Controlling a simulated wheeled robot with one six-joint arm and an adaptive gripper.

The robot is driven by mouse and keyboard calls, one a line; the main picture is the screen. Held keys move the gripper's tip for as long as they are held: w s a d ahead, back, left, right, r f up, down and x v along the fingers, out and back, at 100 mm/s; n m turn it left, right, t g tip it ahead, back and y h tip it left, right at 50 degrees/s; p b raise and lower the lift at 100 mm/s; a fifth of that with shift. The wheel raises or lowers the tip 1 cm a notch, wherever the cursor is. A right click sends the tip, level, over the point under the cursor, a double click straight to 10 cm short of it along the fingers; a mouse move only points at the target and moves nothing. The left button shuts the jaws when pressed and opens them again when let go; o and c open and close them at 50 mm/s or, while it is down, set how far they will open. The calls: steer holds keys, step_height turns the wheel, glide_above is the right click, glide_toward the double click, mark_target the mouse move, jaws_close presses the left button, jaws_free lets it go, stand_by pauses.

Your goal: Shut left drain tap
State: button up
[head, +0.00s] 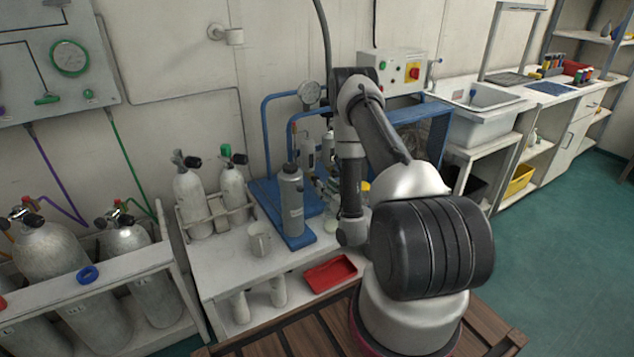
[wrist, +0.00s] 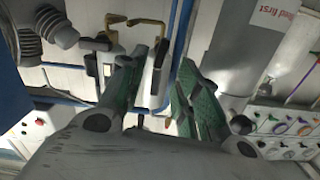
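My gripper (wrist: 172,88) shows in the wrist view with its two green-padded fingers apart and a narrow gap between them. I see nothing clearly held in the gap. Just beyond the left finger are small brass bent fittings (wrist: 108,42) and a dark lever-like part (wrist: 160,56). These look like drain fittings, but I cannot tell which is the left drain tap or whether it is open. A grey cylinder (wrist: 230,45) with a label stands to the right of the fingers. In the head view my arm hides the gripper and most of the fittings.
A grey bottle (head: 291,203) stands on a blue base beside my arm. A control box (head: 398,72) with a red switch is behind. Gas cylinders (head: 193,190) stand at left.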

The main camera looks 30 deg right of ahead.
steer(key=w, duration=0.6)
steer(key=shift+w+a+f, duration=0.1)
steer(key=shift+w+f, duration=0.25)
steer(key=shift+w, duration=0.05)
jaws_close()
